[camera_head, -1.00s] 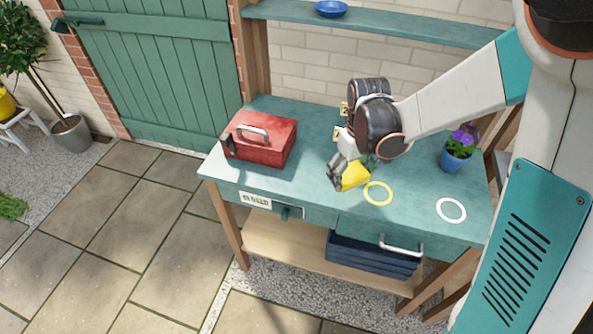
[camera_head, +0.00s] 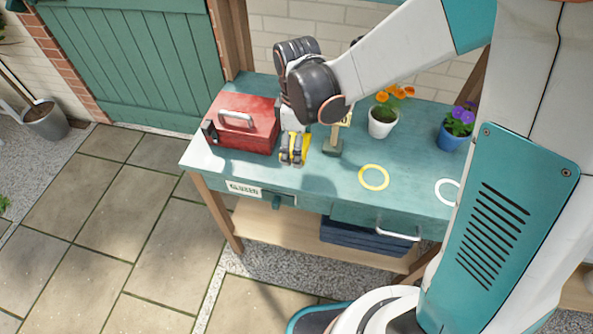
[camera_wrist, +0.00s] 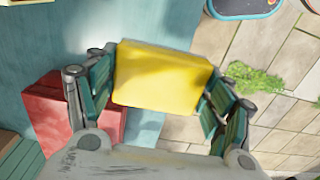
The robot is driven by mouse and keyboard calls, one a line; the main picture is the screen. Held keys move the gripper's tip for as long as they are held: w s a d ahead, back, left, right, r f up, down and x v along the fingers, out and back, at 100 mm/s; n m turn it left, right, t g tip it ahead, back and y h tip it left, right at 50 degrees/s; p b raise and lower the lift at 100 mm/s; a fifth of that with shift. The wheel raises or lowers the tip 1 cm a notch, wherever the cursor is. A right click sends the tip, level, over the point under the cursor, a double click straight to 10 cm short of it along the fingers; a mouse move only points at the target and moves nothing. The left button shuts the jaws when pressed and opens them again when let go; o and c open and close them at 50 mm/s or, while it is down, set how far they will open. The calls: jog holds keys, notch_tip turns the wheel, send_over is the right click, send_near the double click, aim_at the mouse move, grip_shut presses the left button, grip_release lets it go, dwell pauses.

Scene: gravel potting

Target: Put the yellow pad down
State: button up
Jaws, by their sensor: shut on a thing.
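The yellow pad (camera_wrist: 160,78) is a flat yellow block between the two fingers of my gripper (camera_wrist: 157,92) in the wrist view. The fingers are shut on its two opposite sides. In the head view my gripper (camera_head: 293,152) hangs over the left part of the teal bench (camera_head: 330,185), just right of the red toolbox, and the yellow pad (camera_head: 305,147) shows partly behind the fingers. I cannot tell from these views whether the pad touches the bench top. A yellow ring (camera_head: 374,178) is marked on the bench, right of my gripper.
The red toolbox (camera_head: 243,124) stands close on the left of my gripper. A small stand (camera_head: 333,142) is close on the right. Pots with orange flowers (camera_head: 383,122) and purple flowers (camera_head: 456,130) stand farther right. A white ring (camera_head: 447,191) lies near the front right.

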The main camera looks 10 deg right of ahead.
aim_at(297, 173)
notch_tip(297, 173, down, 10)
jog(key=b, duration=0.6)
jog(key=shift+r, duration=0.1)
jog(key=o, duration=1.2)
notch_tip(297, 173, up, 11)
jog(key=p, duration=0.4)
jog(key=shift+r, duration=0.55)
